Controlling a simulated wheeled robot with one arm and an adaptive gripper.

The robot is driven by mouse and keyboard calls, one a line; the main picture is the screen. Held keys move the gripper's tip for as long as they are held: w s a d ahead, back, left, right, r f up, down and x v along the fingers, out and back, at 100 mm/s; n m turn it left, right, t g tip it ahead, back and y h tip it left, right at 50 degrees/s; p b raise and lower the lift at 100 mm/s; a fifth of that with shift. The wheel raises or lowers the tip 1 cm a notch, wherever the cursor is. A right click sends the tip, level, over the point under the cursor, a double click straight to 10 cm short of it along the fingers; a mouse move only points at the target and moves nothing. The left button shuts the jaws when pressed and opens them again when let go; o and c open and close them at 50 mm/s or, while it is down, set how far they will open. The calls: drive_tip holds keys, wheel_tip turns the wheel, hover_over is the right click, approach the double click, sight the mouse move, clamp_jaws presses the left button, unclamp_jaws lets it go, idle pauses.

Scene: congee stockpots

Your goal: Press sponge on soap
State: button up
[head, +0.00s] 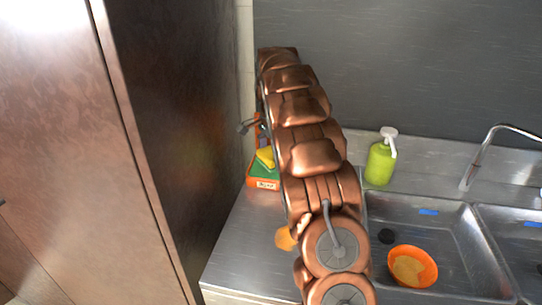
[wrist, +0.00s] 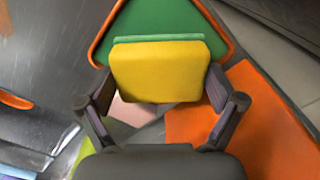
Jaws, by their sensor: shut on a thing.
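The sponge (wrist: 160,72), yellow with a green layer along its far edge, is between the two fingers of my gripper (wrist: 160,88) in the wrist view. My gripper is shut on it. In the head view the yellow sponge (head: 265,156) shows over a green tray with an orange rim (head: 262,184), left of my arm. The tray also shows behind the sponge in the wrist view (wrist: 178,18). A green soap bottle (head: 379,164) with a white pump stands right of my arm, by the sink, apart from the sponge. My arm hides most of the gripper in the head view.
A steel sink (head: 450,245) is at the right, with an orange bowl (head: 412,266) in it and a tap (head: 487,150) behind. A dark cabinet side (head: 180,110) stands close on the left. An orange sheet-like surface (wrist: 250,125) is right of the gripper.

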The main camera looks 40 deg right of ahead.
sight(271, 153)
drive_tip(key=shift+r+p, duration=1.1)
drive_tip(key=shift+r, duration=1.5)
